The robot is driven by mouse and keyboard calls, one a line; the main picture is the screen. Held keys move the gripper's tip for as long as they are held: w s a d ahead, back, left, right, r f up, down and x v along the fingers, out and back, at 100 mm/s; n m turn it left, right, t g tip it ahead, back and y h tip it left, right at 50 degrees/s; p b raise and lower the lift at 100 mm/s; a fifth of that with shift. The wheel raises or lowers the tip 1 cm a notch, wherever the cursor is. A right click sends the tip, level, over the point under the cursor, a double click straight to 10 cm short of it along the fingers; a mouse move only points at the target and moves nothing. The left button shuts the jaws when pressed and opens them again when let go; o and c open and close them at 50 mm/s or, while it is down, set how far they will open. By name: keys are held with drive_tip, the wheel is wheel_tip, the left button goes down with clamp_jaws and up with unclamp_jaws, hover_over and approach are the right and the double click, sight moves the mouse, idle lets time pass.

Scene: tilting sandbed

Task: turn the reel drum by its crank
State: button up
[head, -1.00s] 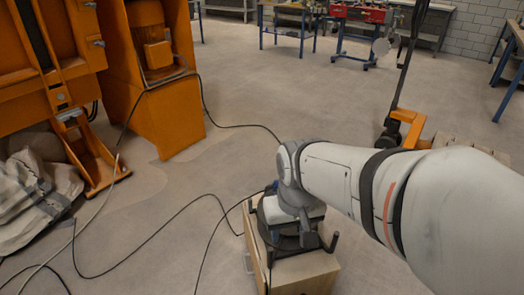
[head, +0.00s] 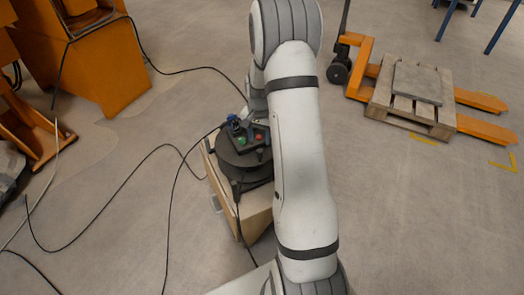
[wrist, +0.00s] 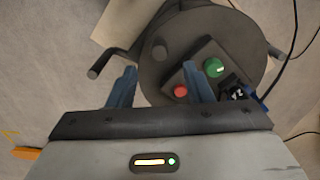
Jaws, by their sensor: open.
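The reel drum (head: 240,162) is a dark round drum lying flat on a wooden box in the head view. A dark bent bar with an upright peg (wrist: 95,72) sticks out at the disc's left; I cannot tell if this is the crank. A control box with a green and a red button (wrist: 205,72) sits on the disc. My gripper (wrist: 159,72) is open above the disc's near edge, nothing between its fingers. My arm hides it in the head view.
The wooden box (head: 228,198) stands on the floor. Black cables (head: 175,165) run across the floor to its left. An orange machine (head: 105,70) stands at the upper left. A pallet (head: 412,115) on an orange pallet truck is at the upper right.

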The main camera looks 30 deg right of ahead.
sight(260, 150)
wheel_tip(260, 150, down, 8)
drive_tip(key=shift+w+d+f+b, duration=0.1)
drive_tip(key=shift+b, duration=1.05)
clamp_jaws()
drive_tip(key=shift+d, duration=0.4)
drive_tip(key=shift+a, duration=0.4)
